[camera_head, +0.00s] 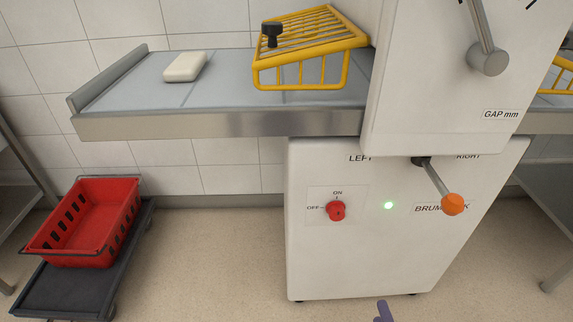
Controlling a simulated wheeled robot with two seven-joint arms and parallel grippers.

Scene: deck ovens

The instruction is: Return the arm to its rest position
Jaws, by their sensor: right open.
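Only a small tip of my right gripper (384,312) shows, at the bottom edge of the head view, low in front of the white machine (350,260). The rest of it is out of frame. It is open, and nothing shows in it. It appears apart from the machine's front. My left gripper is not in view.
The machine has a red knob (336,211), a lit green lamp (388,205) and an orange-tipped lever (453,204). A white block (185,66) and a yellow guard (310,45) are on the steel-edged table (220,124). A red crate (90,222) sits on a dark dolly (62,290).

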